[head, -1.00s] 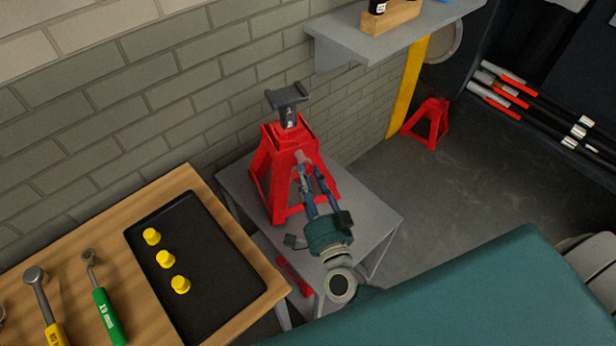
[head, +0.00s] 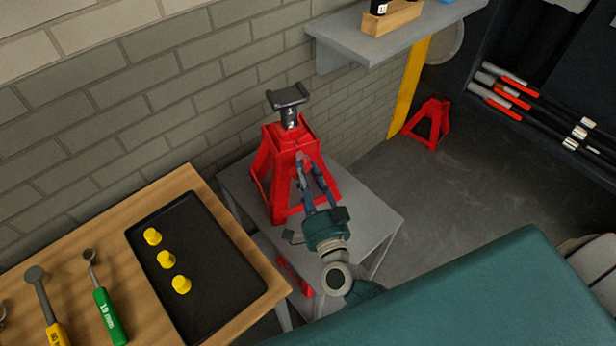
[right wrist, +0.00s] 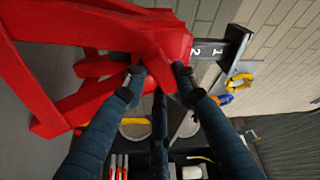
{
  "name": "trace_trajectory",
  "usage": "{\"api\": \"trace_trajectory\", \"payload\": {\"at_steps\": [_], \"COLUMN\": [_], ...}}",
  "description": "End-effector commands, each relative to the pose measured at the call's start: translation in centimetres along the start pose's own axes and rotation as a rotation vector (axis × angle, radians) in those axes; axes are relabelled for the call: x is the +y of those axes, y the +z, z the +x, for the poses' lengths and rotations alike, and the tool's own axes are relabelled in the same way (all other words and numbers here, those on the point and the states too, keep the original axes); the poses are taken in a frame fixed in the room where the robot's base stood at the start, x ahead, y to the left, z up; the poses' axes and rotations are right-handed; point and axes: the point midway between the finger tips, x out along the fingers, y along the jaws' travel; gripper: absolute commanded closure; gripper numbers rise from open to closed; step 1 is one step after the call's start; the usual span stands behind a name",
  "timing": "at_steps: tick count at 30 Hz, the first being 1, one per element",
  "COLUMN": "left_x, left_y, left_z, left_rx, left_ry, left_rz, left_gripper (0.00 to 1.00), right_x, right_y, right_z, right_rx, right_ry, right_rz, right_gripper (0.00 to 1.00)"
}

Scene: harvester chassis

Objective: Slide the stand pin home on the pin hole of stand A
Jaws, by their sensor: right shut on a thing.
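A red jack stand (head: 296,141), which I take to be stand A, stands upright on a small grey table. Its dark post (head: 289,117) carries the numbers 1 and 2 and a flat saddle. The stand also fills the upper left of the right wrist view (right wrist: 95,95). My right gripper (head: 307,162) has its fingertips at the upper part of the stand's near face. In the right wrist view its fingertips (right wrist: 158,72) lie close against the red body. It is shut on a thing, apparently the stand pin. The pin and hole are hidden by the fingers. My left gripper is out of view.
The grey table (head: 372,217) has some free top to the right of the stand. A wooden bench with a black tray (head: 215,270) and yellow pieces (head: 166,259) is at left. A second red stand (head: 428,123) is on the floor. A grey shelf (head: 345,45) juts from the wall.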

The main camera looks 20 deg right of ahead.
Motion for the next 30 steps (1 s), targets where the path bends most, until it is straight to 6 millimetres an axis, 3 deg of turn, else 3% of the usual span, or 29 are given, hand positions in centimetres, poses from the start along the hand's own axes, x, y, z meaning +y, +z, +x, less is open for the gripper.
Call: {"api": "trace_trajectory", "payload": {"at_steps": [30], "left_x": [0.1], "left_y": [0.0], "left_z": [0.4], "left_rx": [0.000], "left_ry": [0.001], "left_rz": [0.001], "left_gripper": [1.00], "right_x": [-0.1], "right_y": [0.6], "right_z": [4.7], "right_rx": [0.004], "right_ry": [-0.003], "right_rz": [0.000], "right_gripper": [1.00]}}
